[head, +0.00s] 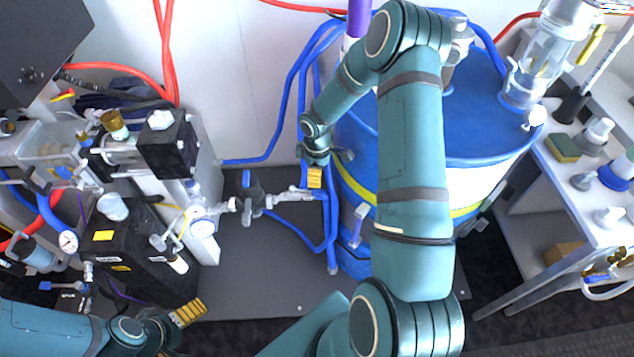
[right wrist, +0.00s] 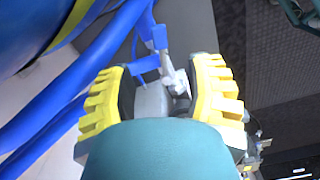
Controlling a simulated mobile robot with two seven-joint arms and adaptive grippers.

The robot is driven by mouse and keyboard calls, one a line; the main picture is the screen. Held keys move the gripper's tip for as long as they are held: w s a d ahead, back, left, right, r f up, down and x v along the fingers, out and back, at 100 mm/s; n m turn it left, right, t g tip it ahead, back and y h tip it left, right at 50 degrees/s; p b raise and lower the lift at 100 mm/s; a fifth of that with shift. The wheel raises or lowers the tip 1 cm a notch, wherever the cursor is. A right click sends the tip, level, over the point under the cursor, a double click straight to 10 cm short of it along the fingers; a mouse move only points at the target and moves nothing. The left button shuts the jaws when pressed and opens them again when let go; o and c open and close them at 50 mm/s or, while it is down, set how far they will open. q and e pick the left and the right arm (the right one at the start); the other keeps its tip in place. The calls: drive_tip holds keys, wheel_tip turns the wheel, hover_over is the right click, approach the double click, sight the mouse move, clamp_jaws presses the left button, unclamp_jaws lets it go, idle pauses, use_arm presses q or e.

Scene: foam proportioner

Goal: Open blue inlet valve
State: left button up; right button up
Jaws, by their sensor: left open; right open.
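A blue valve handle (right wrist: 153,38) shows in the right wrist view, just ahead of the gap between my right fingers. A pale metal fitting (right wrist: 174,80) sits beside it. My right gripper (right wrist: 162,92) is open, with its yellow fingers on either side of the fitting; I cannot tell if they touch it. In the head view my right gripper (head: 314,178) is at the pipe end beside the blue drum (head: 358,190), and the arm hides part of this spot. My left gripper (head: 188,312) is open and empty at the lower left, apart from the valve.
Blue hoses (head: 290,100) run down beside the drum. A metal pipe and dark fitting (head: 250,192) lie left of my right gripper. Pump equipment (head: 130,235) with a gauge fills the left. A bench (head: 600,185) with small parts stands right. Dark floor plate (head: 262,270) is clear below the pipe.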

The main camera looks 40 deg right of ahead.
drive_tip(key=shift+r, duration=1.3)
